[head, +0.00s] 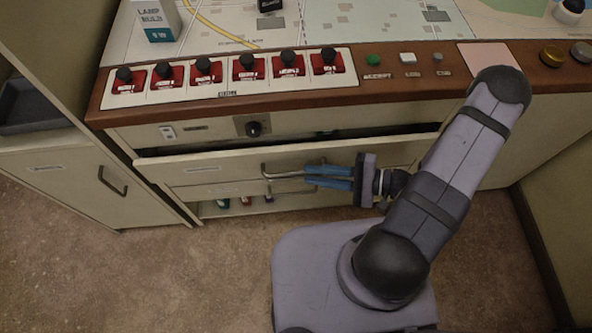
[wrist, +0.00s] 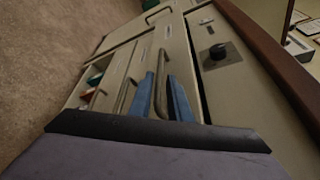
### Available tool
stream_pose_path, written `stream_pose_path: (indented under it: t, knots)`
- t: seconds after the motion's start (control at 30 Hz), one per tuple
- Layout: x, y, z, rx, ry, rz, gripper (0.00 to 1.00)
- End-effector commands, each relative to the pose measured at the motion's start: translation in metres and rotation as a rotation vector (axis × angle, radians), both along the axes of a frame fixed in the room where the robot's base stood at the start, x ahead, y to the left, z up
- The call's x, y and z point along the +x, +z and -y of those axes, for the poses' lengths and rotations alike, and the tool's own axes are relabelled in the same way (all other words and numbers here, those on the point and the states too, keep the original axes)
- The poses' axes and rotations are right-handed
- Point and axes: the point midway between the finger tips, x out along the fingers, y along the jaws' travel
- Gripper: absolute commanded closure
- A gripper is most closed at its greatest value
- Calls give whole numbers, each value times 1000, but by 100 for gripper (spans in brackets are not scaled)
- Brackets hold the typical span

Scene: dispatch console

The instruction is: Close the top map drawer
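The top map drawer (head: 220,170) is a cream front under the console's wooden edge. It stands out a little, with a dark gap above it. Its metal bar handle (head: 282,177) also shows in the wrist view (wrist: 161,95). My gripper (head: 308,177) has two blue fingers, one on each side of this handle. They look shut on the bar, with only narrow spaces beside it. The wrist view shows both fingers (wrist: 161,80) with the bar between them. My gripper hides the handle's right part.
A black knob (head: 254,128) is on the fixed panel above. Red switches (head: 205,72) line the console top. A cabinet (head: 80,185) stands at left. The brown floor (head: 170,275) in front is clear.

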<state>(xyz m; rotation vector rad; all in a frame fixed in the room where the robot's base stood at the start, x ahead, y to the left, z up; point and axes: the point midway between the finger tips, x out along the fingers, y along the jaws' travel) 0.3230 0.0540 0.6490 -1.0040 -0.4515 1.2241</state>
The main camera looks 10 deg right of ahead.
Motion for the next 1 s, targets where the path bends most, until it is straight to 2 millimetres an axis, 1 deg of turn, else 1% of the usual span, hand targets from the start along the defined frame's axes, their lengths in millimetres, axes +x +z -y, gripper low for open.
stream_pose_path:
  t: [0.03,0.2,0.4,0.6,0.87,0.9,0.97,1.0]
  knots:
    - [1,-1,-7,1,5,-3,83]
    - [7,-6,-26,1,7,-2,83]
    - [14,-10,-44,0,3,-2,83]
    - [17,-12,-52,0,1,-1,83]
    - [18,-12,-52,0,0,-1,83]
    - [18,-12,-52,-1,1,0,85]
    - [18,-12,-52,-1,1,0,100]
    - [18,-12,-52,-1,1,0,100]
